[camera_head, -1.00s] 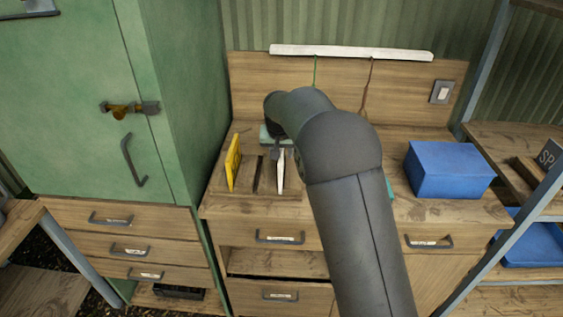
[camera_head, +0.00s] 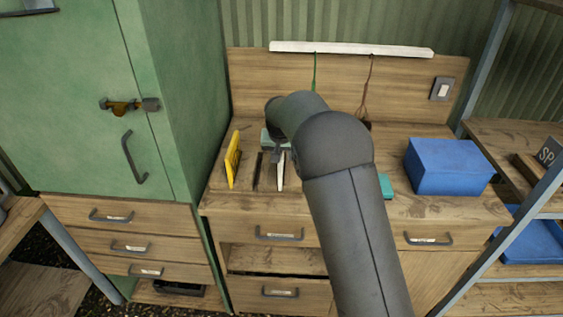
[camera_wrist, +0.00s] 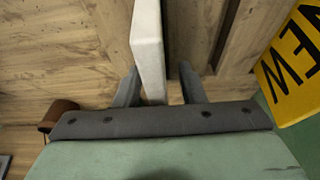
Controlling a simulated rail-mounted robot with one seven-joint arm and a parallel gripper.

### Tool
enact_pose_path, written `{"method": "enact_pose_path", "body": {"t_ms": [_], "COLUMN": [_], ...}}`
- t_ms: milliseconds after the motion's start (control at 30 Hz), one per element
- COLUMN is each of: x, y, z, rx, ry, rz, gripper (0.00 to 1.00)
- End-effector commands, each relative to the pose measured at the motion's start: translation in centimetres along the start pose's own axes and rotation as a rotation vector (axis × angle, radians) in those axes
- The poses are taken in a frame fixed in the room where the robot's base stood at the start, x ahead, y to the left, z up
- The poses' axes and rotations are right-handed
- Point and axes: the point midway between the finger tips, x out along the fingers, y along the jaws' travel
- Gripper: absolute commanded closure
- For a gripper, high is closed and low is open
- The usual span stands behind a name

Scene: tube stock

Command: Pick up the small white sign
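The small white sign (camera_head: 281,178) stands upright in a slotted wooden holder on the bench. In the wrist view, the white sign (camera_wrist: 148,52) shows edge-on as a narrow pale slab. My gripper (camera_head: 280,155) is over the sign's upper part. In the wrist view, my gripper (camera_wrist: 160,85) is open, with one finger on each side of the sign. The right finger shows a gap to the sign; the left finger is close to it, and I cannot tell whether it touches. The gripper's body hides the near end of the sign in the wrist view.
A yellow sign (camera_head: 233,160) reading "NEW" in the wrist view (camera_wrist: 292,65) stands left of the white sign, with a dark slot between. A blue box (camera_head: 448,168) sits at the bench's right. A green cabinet (camera_head: 180,90) rises on the left.

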Motion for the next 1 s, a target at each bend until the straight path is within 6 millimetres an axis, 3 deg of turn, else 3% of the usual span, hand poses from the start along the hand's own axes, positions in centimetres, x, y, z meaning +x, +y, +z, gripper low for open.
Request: {"method": "enact_pose_path", "body": {"t_ms": [233, 367, 767, 1000], "x": [0.0, 0.0, -0.3, -2.4], "y": [0.0, 0.0, 0.0, 0.0], "z": [0.0, 0.0, -0.1, -1.1], "rx": [0.0, 0.0, 0.0, 0.001], "ry": [0.0, 0.0, 0.001, 0.003], "rz": [0.0, 0.0, 0.0, -0.001], "gripper": [0.66, 1.0, 1.0, 1.0]}}
